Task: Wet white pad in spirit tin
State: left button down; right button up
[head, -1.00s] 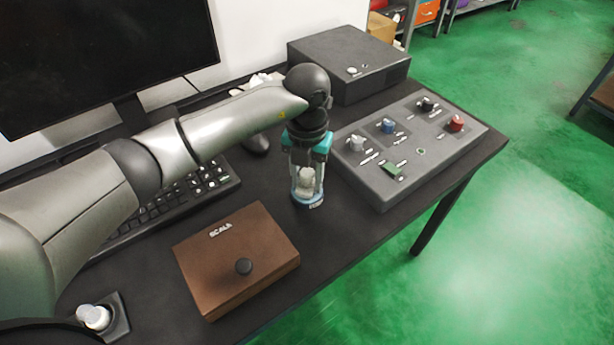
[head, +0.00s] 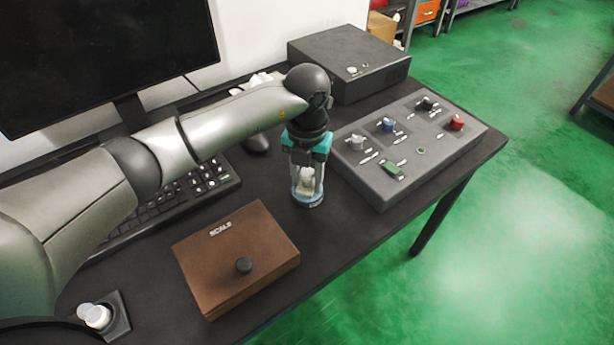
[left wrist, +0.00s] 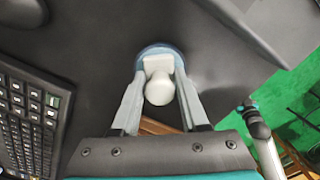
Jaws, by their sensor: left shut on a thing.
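My left gripper (head: 308,180) points down over the desk and is shut on a white pad (left wrist: 159,85) with a rounded knob-like top. The pad also shows between the fingers in the head view. The spirit tin (head: 309,201), a low round blue-rimmed dish, stands on the desk directly beneath the pad; its rim also shows in the left wrist view (left wrist: 158,48). The pad's lower end is at or inside the rim; whether it touches the tin's bottom is hidden.
A grey board with coloured knobs (head: 410,150) is at the right. A keyboard (head: 180,205) lies behind left. A white-topped piece on a dark base (head: 98,316) is at the lower left. The desk's front edge is near.

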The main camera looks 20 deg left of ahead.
aim_at(307, 172)
pick_arm(q)
jog(key=shift+r+p, duration=3)
jog(key=shift+r, duration=0.45)
